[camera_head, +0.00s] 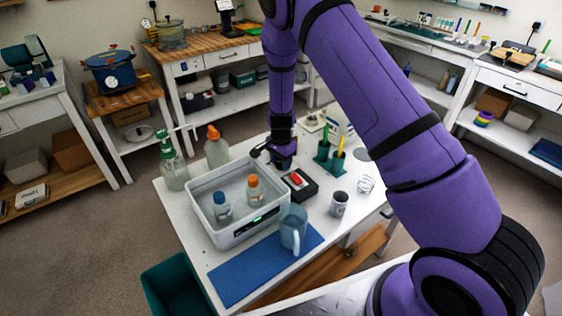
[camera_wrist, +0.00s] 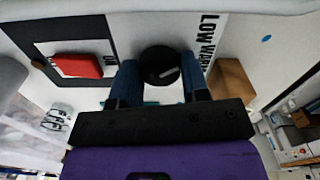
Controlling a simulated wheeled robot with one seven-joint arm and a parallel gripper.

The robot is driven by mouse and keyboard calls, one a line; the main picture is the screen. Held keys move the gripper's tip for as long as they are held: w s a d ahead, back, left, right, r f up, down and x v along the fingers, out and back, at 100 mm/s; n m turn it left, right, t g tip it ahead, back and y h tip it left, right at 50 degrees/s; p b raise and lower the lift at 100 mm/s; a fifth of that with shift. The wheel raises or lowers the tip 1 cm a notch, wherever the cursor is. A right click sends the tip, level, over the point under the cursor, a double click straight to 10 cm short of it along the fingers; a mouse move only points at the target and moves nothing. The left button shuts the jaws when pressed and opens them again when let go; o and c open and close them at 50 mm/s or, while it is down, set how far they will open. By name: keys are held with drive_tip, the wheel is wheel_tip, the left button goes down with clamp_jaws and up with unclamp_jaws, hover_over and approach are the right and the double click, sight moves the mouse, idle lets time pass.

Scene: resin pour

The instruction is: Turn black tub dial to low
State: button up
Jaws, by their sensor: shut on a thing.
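The black dial (camera_wrist: 160,66) shows in the wrist view as a round knob with a short pale mark, on a pale panel. The mark lies toward the right side of the knob, tilted slightly. The printed words LOW and WARM (camera_wrist: 208,42) stand right of the dial; I cannot tell exactly which word the mark meets. My gripper (camera_wrist: 158,74) has its blue fingers on both sides of the dial, shut on it. In the head view my gripper (camera_head: 283,158) reaches down behind the grey tub (camera_head: 205,237), and the dial is hidden there.
A red rocker switch (camera_wrist: 78,66) on a black plate sits left of the dial. The tub holds two bottles with blue and orange caps. A spray bottle (camera_head: 172,170), a jug (camera_head: 293,230), a mug (camera_head: 339,204) and a pen holder (camera_head: 329,160) stand around it.

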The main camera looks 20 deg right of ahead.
drive_tip(key=shift+n, duration=1.6)
drive_tip(key=o, duration=0.9)
drive_tip(key=shift+r, duration=0.1)
wheel_tip(320, 180, up, 11)
drive_tip(key=shift+f, duration=0.15)
